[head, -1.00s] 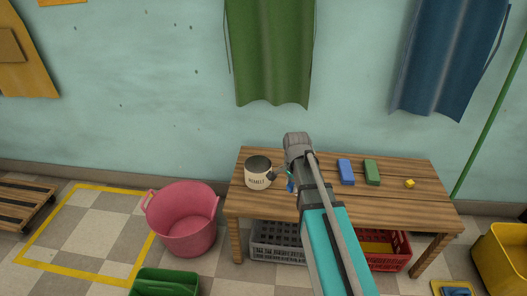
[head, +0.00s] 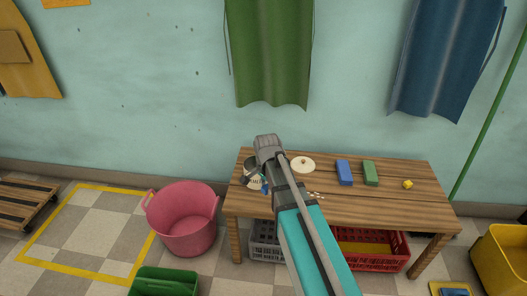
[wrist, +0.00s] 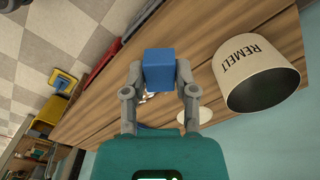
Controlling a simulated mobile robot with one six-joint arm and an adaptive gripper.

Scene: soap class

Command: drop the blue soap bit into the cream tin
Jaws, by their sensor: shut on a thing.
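My gripper (wrist: 159,85) is shut on the blue soap bit (wrist: 159,69), a small blue cube held between its two fingertips. The cream tin (wrist: 262,78), marked REMELT, stands to the right of the held bit in the wrist view, with its dark opening showing and a gap between them.
On the wooden table (head: 400,208) are a cream round lid (head: 303,164), a blue block (head: 345,173), a green block (head: 370,173), a small yellow bit (head: 408,184) and some white crumbs (head: 316,195). A pink tub (head: 184,222) stands on the floor at left.

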